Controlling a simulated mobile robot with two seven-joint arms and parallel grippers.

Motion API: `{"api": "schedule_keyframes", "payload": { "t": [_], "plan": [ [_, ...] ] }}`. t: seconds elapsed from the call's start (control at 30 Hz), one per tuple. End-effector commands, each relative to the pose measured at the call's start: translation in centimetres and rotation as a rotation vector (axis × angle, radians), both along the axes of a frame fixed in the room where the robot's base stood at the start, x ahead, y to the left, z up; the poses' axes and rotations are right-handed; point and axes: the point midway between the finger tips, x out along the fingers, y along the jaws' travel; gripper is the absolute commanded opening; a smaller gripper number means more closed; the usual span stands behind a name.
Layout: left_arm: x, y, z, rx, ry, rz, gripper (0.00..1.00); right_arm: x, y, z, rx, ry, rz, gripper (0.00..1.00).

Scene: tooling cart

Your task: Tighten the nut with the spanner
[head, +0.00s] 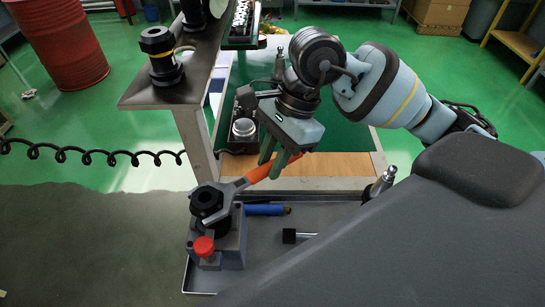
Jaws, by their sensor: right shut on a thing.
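The spanner (236,187) has a grey open-ended head and an orange handle. My right gripper (275,163) comes in from the upper right and is shut on the orange handle. The spanner slopes down to the left, with its head at the black nut (205,196) on top of a grey fixture block (233,243). The jaws appear to be around the nut or just above it; I cannot tell how fully they are seated. My left gripper is not in view.
A red knob (204,246) sticks out of the fixture's front. The grey tray (262,268) also holds a blue-handled tool (264,210) and a small black-headed tool (289,236). A shelf (190,85) with black tool holders (160,55) stands at upper left. A coiled black cable (90,153) hangs left.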

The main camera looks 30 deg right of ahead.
Motion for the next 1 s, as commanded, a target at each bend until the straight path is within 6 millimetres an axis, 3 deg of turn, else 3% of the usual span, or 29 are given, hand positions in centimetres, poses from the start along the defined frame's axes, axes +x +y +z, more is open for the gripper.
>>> {"api": "schedule_keyframes", "payload": {
  "t": [1.0],
  "plan": [
    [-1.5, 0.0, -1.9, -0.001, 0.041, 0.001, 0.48, 2.4, 0.5, -0.1, 0.003, -0.001, 0.172, 0.00]
  ]
}}
